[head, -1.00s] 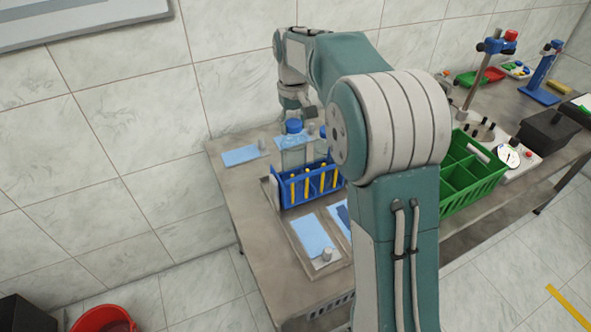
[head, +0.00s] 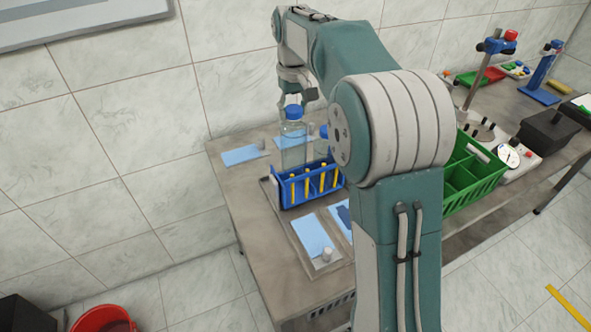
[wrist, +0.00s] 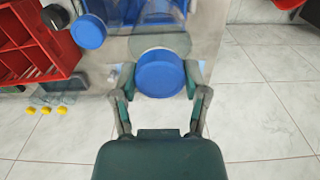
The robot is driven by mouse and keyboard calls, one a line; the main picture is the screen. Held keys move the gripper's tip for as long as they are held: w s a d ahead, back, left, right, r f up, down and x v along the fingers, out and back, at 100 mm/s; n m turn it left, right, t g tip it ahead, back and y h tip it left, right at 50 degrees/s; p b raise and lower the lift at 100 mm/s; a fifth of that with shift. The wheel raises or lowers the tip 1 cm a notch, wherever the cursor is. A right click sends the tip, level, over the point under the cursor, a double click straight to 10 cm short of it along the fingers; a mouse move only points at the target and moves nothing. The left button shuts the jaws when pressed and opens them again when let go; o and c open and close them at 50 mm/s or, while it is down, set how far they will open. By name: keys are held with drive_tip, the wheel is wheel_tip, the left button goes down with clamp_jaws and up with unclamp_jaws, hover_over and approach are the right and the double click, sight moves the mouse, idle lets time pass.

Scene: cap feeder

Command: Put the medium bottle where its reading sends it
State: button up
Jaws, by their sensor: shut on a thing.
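A clear bottle with a blue cap (head: 293,113) hangs upright under my gripper (head: 298,97) in the head view, above or behind the blue rack. In the wrist view my gripper (wrist: 159,80) is shut around this bottle's blue cap (wrist: 160,74), a finger on each side. I cannot tell from its size alone whether it is the medium one. Another blue-capped bottle (head: 323,134) stands just right of it, partly hidden by my arm. No reading is legible.
A blue rack (head: 294,198) holds yellow-marked tubes. Light-blue sheets lie beside it (head: 244,155) and in a tray (head: 313,235). A green divided crate (head: 480,195) and a white device with a dial (head: 520,165) stand right. A red crate (wrist: 30,60) shows in the wrist view.

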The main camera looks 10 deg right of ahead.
drive_tip(key=shift+r, duration=2.35)
